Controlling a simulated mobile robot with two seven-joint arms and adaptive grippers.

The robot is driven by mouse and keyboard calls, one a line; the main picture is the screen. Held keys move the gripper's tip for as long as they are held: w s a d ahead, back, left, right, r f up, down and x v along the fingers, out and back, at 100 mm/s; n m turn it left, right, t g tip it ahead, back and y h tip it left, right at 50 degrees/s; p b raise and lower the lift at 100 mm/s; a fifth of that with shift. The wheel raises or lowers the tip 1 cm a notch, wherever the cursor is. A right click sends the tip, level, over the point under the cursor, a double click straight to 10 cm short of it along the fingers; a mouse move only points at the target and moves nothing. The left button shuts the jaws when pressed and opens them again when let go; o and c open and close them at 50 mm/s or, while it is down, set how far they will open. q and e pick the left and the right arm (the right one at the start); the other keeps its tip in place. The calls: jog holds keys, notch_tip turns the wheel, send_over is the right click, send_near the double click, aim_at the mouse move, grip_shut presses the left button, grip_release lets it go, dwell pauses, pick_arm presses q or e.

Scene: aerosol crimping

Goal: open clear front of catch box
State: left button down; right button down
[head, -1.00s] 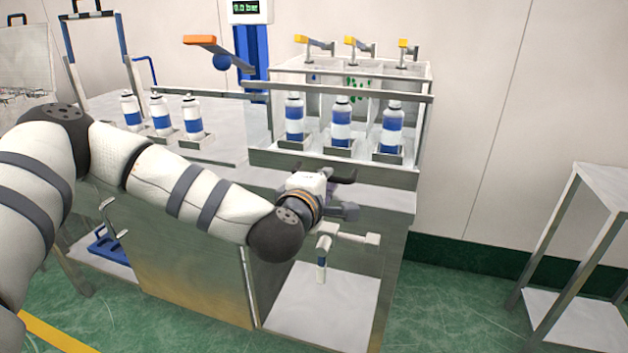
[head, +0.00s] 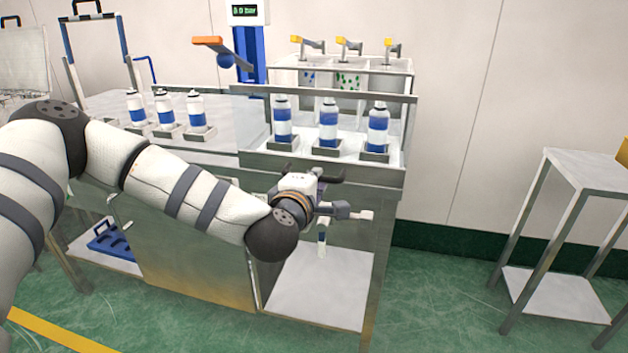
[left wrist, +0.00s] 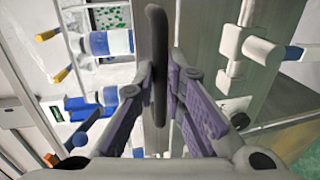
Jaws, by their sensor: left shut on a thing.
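The catch box (head: 392,150) stands on the metal bench, with several white-and-blue cans standing in small holders behind its clear front (head: 352,118). The front has a metal rail along its top and looks upright; I cannot tell whether it stands a little open. My left gripper (head: 330,190) is at the box's lower front edge. In the left wrist view, its fingers are closed on a dark bar handle (left wrist: 156,55), which runs between them. The fingers and wrist partly hide the handle in the head view. My right gripper is not in view.
Yellow-tipped levers (head: 340,45) stand at the back of the box. More cans (head: 165,108) stand on the bench to the left. A white valve-like fitting (left wrist: 250,48) is close to my left fingers. A metal side table (head: 590,165) is at right, with green floor between.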

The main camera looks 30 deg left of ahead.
pick_arm(q)
jog(key=c, duration=1.9)
grip_release()
jog(key=v, duration=0.7)
jog(key=shift+s+r, duration=0.1)
jog(key=shift+s, duration=0.15)
